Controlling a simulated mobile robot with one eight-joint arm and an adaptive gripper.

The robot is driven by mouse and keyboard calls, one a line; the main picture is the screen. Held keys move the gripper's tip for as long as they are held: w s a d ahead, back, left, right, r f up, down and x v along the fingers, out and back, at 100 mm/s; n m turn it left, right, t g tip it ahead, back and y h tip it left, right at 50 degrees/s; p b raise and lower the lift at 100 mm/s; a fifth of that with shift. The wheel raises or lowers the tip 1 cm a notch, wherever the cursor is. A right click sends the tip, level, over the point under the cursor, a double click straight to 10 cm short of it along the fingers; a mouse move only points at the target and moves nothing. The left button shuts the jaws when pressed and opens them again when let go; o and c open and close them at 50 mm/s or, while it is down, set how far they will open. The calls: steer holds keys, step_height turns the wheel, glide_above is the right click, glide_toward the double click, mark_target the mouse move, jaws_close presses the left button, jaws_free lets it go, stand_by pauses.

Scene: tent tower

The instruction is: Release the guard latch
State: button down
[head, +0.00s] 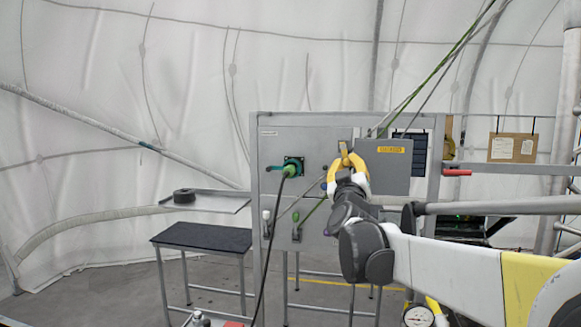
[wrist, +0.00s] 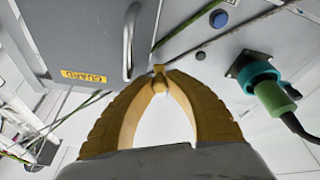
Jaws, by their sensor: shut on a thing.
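The grey guard (head: 384,165), with a yellow label, is a box-like cover on the upright panel. It fills the upper left of the wrist view (wrist: 75,35), where a curved metal handle (wrist: 131,45) shows at its edge. My gripper (head: 345,158) is at the guard's left edge. Its yellow fingers arch together and their tips meet in the wrist view (wrist: 160,84), shut on a small yellow piece, apparently the guard latch (wrist: 158,68). The fingertips hide most of the latch. The guard lies flat against the panel and looks closed.
A green connector (head: 291,170) with a black cable sticks out of the panel (head: 270,150) left of my gripper. A blue button (wrist: 219,19) is nearby. Green and grey lines cross the panel. A dark-topped table (head: 203,237) and a shelf with a black roll (head: 184,196) stand left.

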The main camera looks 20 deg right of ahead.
steer(key=shift+w+a+r+m+h, duration=0.15)
steer(key=shift+m+h, duration=0.25)
steer(key=shift+m, duration=0.2)
steer(key=c, duration=1.3)
jaws_free()
steer(key=shift+a, duration=0.1)
steer(key=shift+c, duration=0.2)
